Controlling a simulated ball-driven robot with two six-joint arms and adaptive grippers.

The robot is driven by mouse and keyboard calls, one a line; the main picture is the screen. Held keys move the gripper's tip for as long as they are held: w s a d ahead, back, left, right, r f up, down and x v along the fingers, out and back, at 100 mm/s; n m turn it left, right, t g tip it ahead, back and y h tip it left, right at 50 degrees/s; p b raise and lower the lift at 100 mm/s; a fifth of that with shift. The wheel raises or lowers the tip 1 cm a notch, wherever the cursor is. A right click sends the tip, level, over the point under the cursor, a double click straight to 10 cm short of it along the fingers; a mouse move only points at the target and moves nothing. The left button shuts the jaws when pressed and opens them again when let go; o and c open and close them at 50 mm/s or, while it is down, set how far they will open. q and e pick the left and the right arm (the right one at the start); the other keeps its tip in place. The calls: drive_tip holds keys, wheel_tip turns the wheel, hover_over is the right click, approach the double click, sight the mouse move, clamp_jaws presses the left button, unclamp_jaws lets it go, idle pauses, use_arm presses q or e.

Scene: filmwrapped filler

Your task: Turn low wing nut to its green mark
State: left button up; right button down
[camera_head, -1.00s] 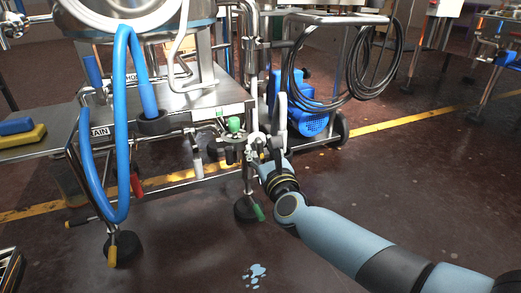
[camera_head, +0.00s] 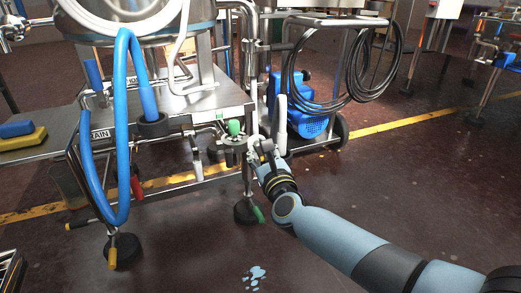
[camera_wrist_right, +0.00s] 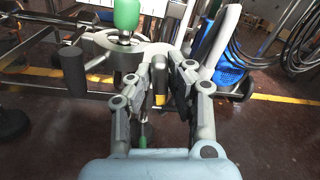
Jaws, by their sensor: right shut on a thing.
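My right gripper (camera_head: 258,150) is at the metal fitting beside the upright steel leg. In the right wrist view the right gripper (camera_wrist_right: 160,78) has its two fingers shut on a small dark wing (camera_wrist_right: 159,84) with a yellow tip, which I take to be the low wing nut. The wing points toward the wrist camera, and the fingers hide its sides. A green knob (camera_wrist_right: 126,14) stands above the fitting; it also shows in the head view (camera_head: 234,127). I cannot make out a separate green mark on the nut. My left gripper is not in view.
A blue hose (camera_head: 122,130) loops down at the left. A blue pump (camera_head: 308,112) and coiled black hoses (camera_head: 372,65) are behind the gripper.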

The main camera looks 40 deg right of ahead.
drive_tip(key=shift+r+n+p, duration=0.1)
drive_tip(key=shift+n+p, duration=0.2)
drive_tip(key=shift+n, duration=1.2)
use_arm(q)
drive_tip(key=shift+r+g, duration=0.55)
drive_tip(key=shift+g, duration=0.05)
use_arm(e)
drive_tip(key=c, duration=1.3)
unclamp_jaws()
drive_tip(key=shift+a, duration=0.1)
drive_tip(key=shift+o, duration=0.2)
drive_tip(key=v, duration=1.2)
